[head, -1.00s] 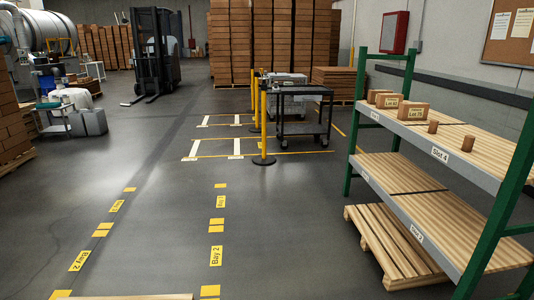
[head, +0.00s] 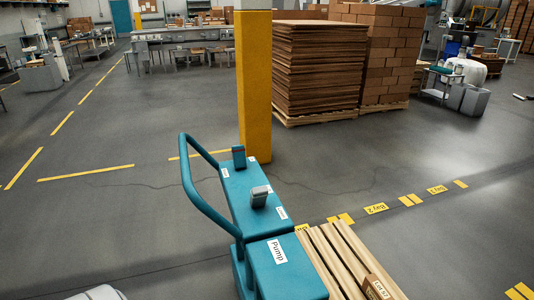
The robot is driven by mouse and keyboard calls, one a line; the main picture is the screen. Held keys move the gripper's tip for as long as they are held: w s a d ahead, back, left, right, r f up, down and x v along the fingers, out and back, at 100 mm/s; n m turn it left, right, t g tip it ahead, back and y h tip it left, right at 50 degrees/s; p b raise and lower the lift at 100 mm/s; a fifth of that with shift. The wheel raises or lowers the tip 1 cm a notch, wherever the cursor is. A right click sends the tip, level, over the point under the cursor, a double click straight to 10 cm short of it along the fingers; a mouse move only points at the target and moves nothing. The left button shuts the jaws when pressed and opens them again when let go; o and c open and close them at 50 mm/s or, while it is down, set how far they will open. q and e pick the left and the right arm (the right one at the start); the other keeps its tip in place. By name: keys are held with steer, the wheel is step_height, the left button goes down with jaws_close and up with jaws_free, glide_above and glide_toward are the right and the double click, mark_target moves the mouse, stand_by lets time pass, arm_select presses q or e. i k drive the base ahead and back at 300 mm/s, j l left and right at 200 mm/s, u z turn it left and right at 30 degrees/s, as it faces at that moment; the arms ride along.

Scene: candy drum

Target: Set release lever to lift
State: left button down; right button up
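A teal pallet truck (head: 240,190) with a curved tube handle (head: 188,182) stands at the lower middle of the head view. A nearer teal block is labelled Pump (head: 277,250). I cannot tell which lever is the release lever or what its setting is. Neither of my grippers is in view.
A wooden pallet (head: 335,255) with a labelled carton (head: 378,288) adjoins the truck on the right. A yellow column (head: 254,90) stands close behind it. Stacked cardboard (head: 315,70) and boxes (head: 392,55) are beyond. The floor left of the truck (head: 90,215) is clear.

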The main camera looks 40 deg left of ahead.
mark_target(259, 195)
steer(key=i+l+u, duration=0.15)
steer(key=l+u, duration=0.15)
steer(key=u, duration=0.15)
steer(key=i+l+u, duration=0.15)
steer(key=l+u, duration=0.3)
steer(key=i+l+u, duration=0.1)
steer(key=l+u, duration=0.15)
steer(key=u, duration=0.2)
steer(key=l+u, duration=0.75)
steer(key=l, duration=0.35)
steer(key=k, duration=0.05)
